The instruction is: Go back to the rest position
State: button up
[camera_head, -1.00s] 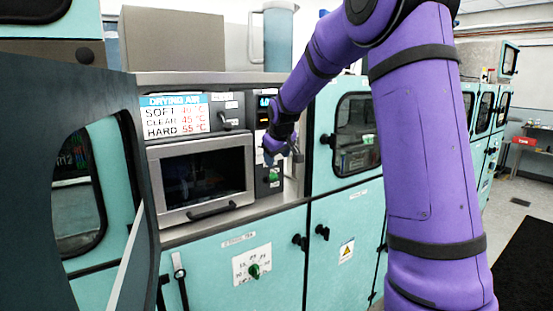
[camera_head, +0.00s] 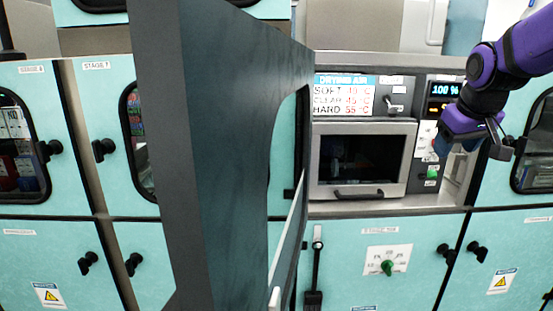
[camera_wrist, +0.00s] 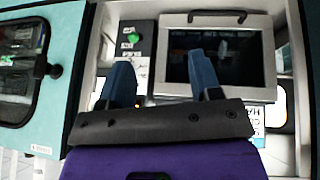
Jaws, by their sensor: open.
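My purple arm reaches in from the right in the head view. My gripper (camera_head: 440,146) is at the right of the drying unit, in front of its narrow control panel (camera_head: 432,150). In the wrist view my gripper's two blue fingers (camera_wrist: 165,84) are spread apart with nothing between them. Beyond them are the dark window of the drying unit (camera_wrist: 217,57) and a panel with a green button (camera_wrist: 133,38). The fingers look apart from the panel, but the exact gap cannot be told.
A large dark open door (camera_head: 225,130) stands in the foreground, left of the drying unit. Teal cabinets (camera_head: 60,140) with black knobs line the wall. A green dial (camera_head: 387,267) sits below the unit. A display (camera_head: 444,90) reads 100 %.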

jog(key=s+a+f, duration=0.1)
jog(key=s+a, duration=0.2)
jog(key=s, duration=0.8)
jog(key=s+a+f+m+y, duration=0.1)
jog(key=s+a, duration=0.3)
jog(key=s, duration=0.8)
jog(key=shift+s+f, duration=0.25)
jog(key=shift+f, duration=0.25)
